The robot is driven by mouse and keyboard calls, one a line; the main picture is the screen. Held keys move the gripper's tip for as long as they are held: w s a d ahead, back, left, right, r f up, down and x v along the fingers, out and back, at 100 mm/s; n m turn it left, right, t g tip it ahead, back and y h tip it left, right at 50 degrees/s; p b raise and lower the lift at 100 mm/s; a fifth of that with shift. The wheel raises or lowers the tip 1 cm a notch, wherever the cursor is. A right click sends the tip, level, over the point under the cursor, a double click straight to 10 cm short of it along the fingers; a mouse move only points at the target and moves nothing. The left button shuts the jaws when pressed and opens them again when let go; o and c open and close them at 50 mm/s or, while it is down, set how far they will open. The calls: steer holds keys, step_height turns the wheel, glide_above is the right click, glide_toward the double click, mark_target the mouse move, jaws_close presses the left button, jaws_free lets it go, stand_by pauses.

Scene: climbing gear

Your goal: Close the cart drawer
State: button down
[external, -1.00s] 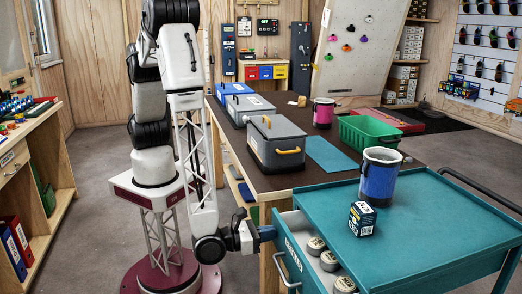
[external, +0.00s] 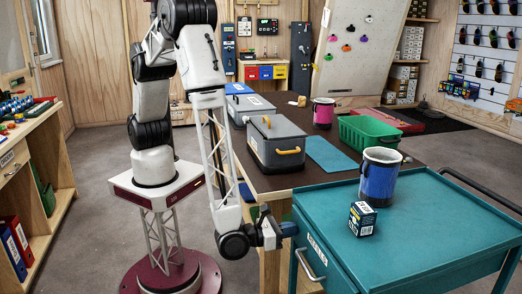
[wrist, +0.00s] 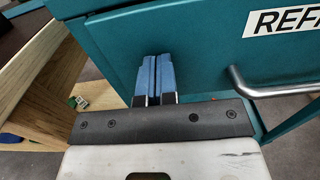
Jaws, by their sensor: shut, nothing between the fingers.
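The teal cart (external: 430,225) stands at the lower right in the external view. Its drawer (external: 320,262) has a front with a white label and a metal handle, and no open interior shows. In the wrist view the drawer front (wrist: 205,55) fills the top, with the handle (wrist: 285,88) at the right. My gripper (external: 287,229) is at the drawer front's left upper part. Its blue fingers (wrist: 155,78) are shut together with nothing between them and point at the front, left of the handle. They appear to touch it or nearly so.
A blue cup (external: 380,177) and a small dark box (external: 362,218) stand on the cart top. The brown workbench (external: 260,180) with grey cases (external: 275,145) and a green bin (external: 370,133) is just behind. Open floor (external: 90,230) lies to the left.

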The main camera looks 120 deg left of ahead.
steer(key=shift+w+a, duration=0.2)
steer(key=shift+w, duration=0.1)
steer(key=v, duration=1.4)
steer(key=shift+s+d, duration=0.2)
steer(key=shift+s, duration=0.1)
steer(key=shift+a+r, duration=0.1)
steer(key=s+a+r+n+g, duration=0.5)
steer(key=a+r+n+g, duration=0.15)
steer(key=a+r, duration=0.35)
steer(key=s+a+r+n+g, duration=0.55)
steer(key=a+r+n, duration=0.2)
steer(key=r, duration=0.35)
steer(key=s+a+r+n+t+h, duration=0.1)
steer(key=s+a+r+n+h, duration=0.1)
steer(key=s+r+n+h, duration=0.4)
steer(key=s+a+r+n+h, duration=0.3)
steer(key=s+r+n+h, duration=0.3)
steer(key=s+r, duration=0.4)
steer(key=s+h, duration=0.1)
steer(key=s, duration=0.5)
steer(key=shift+a+n+t, duration=0.3)
steer(key=shift+n+t, duration=0.1)
